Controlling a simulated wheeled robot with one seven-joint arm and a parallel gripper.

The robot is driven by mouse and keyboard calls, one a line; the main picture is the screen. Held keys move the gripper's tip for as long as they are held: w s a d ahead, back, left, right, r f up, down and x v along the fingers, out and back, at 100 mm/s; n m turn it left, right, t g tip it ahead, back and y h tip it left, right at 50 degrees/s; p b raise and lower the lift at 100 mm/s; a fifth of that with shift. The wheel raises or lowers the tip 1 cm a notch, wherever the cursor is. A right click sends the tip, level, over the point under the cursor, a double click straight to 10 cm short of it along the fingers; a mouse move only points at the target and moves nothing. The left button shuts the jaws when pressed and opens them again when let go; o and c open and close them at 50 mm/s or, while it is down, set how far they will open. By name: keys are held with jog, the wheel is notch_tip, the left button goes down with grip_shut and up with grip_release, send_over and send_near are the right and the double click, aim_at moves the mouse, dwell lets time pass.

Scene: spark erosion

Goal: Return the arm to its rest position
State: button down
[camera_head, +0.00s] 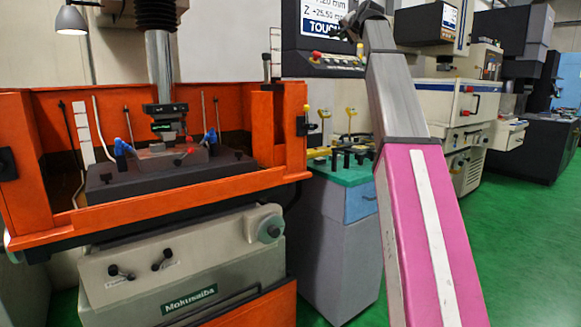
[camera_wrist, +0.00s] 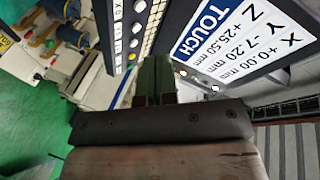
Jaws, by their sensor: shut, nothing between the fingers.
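My arm rises through the right-centre of the head view, with a pink lower link and a grey link above it. My gripper (camera_wrist: 156,62) shows in the wrist view as two dark green fingers lying together, shut with nothing between them. In the head view the arm's upper end is beside the machine's display panel (camera_head: 318,22), and the fingertips are too small there to tell apart. In the wrist view the display panel (camera_wrist: 250,40) is close at the right, reading TOUCH with X, Y and Z values. I cannot tell whether anything touches it.
An orange-walled machine tank (camera_head: 180,202) with a dark worktable (camera_head: 150,183) fills the left. A grey cabinet with a green top (camera_head: 345,172) holds small tools behind my arm. More machines (camera_head: 460,105) stand at the back right. Green floor (camera_head: 530,220) is clear at right.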

jog(key=s+a+f+n+g+h, duration=0.1)
jog(key=s+f+n+g, duration=0.15)
jog(key=f, duration=2.35)
jog(key=s+f+n+g+h, duration=0.15)
jog(key=f+g, duration=0.25)
jog(key=f, duration=2.3)
jog(key=s+f+n+g, duration=0.1)
jog(key=s+f+g, duration=0.1)
jog(key=s+f, duration=0.7)
jog(key=s+f+g, duration=0.2)
jog(key=s+f, duration=0.2)
jog(key=f, duration=0.8)
jog(key=s+f+n+g+h, duration=0.2)
jog(key=s+f+n+g, duration=0.1)
jog(key=s+f, duration=1.4)
jog(key=s+g, duration=0.1)
jog(key=s, duration=0.1)
jog(key=shift+s, duration=0.3)
jog(key=shift+a, duration=0.1)
